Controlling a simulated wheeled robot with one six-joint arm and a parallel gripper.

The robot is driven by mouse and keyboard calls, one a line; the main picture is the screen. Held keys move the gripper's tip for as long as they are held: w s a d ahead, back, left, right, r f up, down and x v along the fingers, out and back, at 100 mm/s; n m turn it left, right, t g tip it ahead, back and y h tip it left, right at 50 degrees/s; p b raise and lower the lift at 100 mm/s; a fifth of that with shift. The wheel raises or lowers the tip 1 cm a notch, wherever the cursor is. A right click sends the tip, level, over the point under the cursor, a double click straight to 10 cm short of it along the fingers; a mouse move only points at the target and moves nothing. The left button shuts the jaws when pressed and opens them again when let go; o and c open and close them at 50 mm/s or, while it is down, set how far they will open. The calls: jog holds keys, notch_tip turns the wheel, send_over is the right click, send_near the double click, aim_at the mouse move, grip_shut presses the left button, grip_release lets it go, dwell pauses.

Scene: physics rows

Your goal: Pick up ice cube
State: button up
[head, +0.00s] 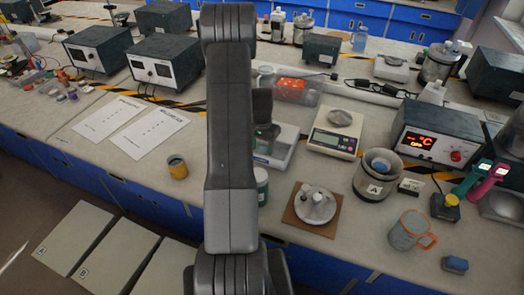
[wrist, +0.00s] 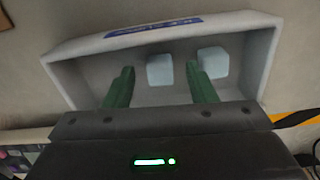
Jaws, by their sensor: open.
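Two pale blue ice cubes lie inside a light grey open tray with a blue label in the wrist view: the left ice cube (wrist: 160,70) and the right ice cube (wrist: 213,62). My gripper (wrist: 159,67) is open, its two green fingers pointing into the tray. The left cube shows between the fingertips, and the right cube is beside and partly behind the right finger. I cannot tell whether the fingers touch either cube. In the head view, the tray (head: 283,158) is partly hidden by my arm, and the cubes are not visible.
A scale (head: 335,134) stands right of the tray. An orange-filled clear bin (head: 291,90) stands behind it. A brown board (head: 312,210) with a round grey plate and a green-white jar (head: 262,186) are in front. A yellow-grey cup (head: 177,168) stands left of my arm.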

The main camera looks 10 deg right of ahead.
jog(key=c, duration=0.9)
jog(key=shift+r, duration=0.1)
jog(key=shift+c, duration=0.2)
notch_tip(320, 180, up, 10)
jog(key=b, duration=0.2)
